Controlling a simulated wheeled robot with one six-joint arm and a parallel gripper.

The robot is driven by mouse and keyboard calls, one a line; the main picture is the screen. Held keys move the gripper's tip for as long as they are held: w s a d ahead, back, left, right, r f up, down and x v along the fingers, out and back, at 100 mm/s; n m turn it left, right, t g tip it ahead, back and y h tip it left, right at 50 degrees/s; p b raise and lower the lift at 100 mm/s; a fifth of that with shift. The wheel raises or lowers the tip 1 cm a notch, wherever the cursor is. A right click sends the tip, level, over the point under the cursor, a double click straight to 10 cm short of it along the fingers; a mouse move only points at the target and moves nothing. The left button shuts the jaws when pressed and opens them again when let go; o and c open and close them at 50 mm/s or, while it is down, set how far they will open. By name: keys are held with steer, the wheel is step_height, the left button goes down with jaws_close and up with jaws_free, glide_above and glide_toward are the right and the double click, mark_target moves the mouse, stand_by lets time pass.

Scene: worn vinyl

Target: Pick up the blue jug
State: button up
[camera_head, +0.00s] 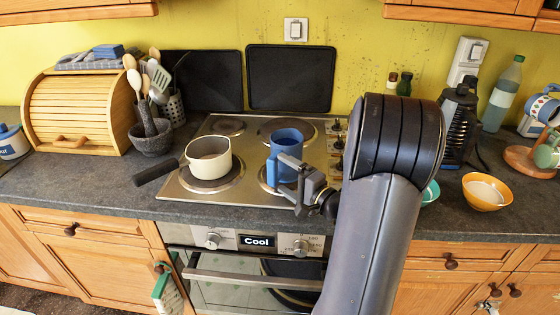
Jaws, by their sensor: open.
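The blue jug (287,142) stands upright on the steel hob (240,185), towards its right side. My gripper (287,183) is at the jug's front, at the near edge of the hob, and overlaps the jug's lower part in the picture. The gripper is open. I cannot tell whether its fingers touch the jug or stand around part of it. The jug's lower right side is hidden behind the gripper. My arm comes in from the lower right.
A cream saucepan (209,163) sits on the hob left of the jug, its dark handle pointing left. An orange bowl (485,198) and a black grinder-like appliance (458,120) stand to the right. A utensil pot (151,138) and wooden bread bin (78,110) stand left.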

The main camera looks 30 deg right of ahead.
steer(key=shift+d+p+x, duration=0.15)
steer(key=shift+p+x, duration=0.4)
steer(key=shift+x, duration=1.15)
steer(key=shift+d+p+x, duration=0.2)
steer(key=shift+p+x, duration=0.35)
steer(key=shift+x, duration=1.15)
steer(key=shift+w, duration=0.1)
steer(key=shift+c, duration=0.2)
steer(key=shift+r, duration=0.1)
steer(key=c, duration=1.7)
steer(key=shift+o, duration=0.2)
steer(key=shift+r, duration=0.1)
step_height(320, 180, up, 10)
steer(key=shift+b, duration=0.35)
